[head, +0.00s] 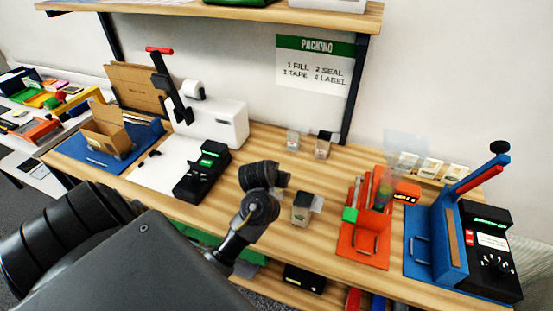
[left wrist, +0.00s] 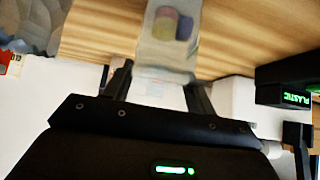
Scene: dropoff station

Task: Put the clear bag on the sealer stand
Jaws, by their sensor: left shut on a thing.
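In the left wrist view my left gripper (left wrist: 157,88) is shut on a clear bag (left wrist: 163,58) with pink, yellow and blue contents at its far end. In the head view my left arm reaches over the table, but its fingertips and the held bag cannot be made out. A blue stand (head: 421,255) with a red-and-blue lever and a black control box (head: 487,240) stands at the right; it looks like the sealer. Left of it is an orange stand (head: 358,246) with clear film (head: 405,145) and coloured contents. Which is the sealer stand is not labelled. My right gripper is not in view.
A small container (head: 300,210) stands between my arm and the orange stand. A black device (head: 200,175) and a white machine (head: 222,122) are at the left, by an open carton (head: 106,130). Two small containers stand at the back. A shelf (head: 240,12) hangs above.

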